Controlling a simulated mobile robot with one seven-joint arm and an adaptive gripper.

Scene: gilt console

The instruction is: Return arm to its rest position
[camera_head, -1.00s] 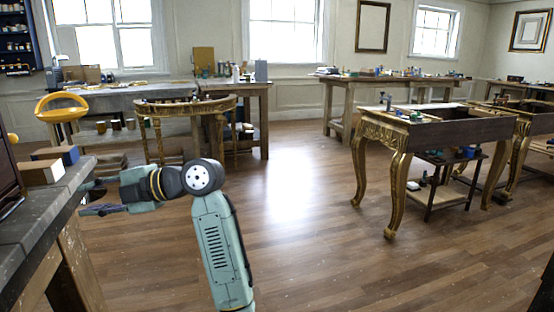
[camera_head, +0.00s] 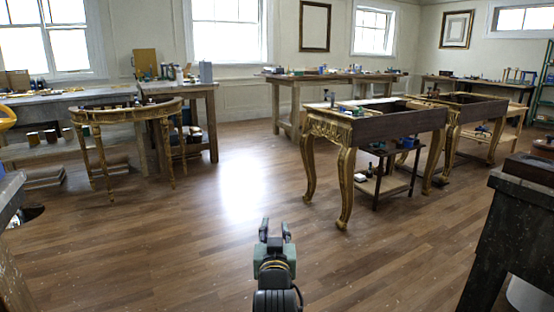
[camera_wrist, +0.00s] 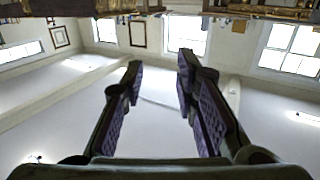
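My gripper (camera_head: 274,230) is at the bottom centre of the head view, over the open wooden floor and pointing away from my body. In the wrist view my gripper (camera_wrist: 158,85) shows two fingers with purple pads and a wide gap between them. Nothing is between the fingers. The wrist view looks out on walls, windows and ceiling, upside down. Most of my arm is below the frame in the head view.
A gilt half-round console (camera_head: 128,113) stands at left, a gilt-legged table (camera_head: 375,128) at right. A dark workbench (camera_head: 515,215) is at the near right, and a grey bench edge (camera_head: 8,190) at the near left. The floor (camera_head: 225,215) between is clear.

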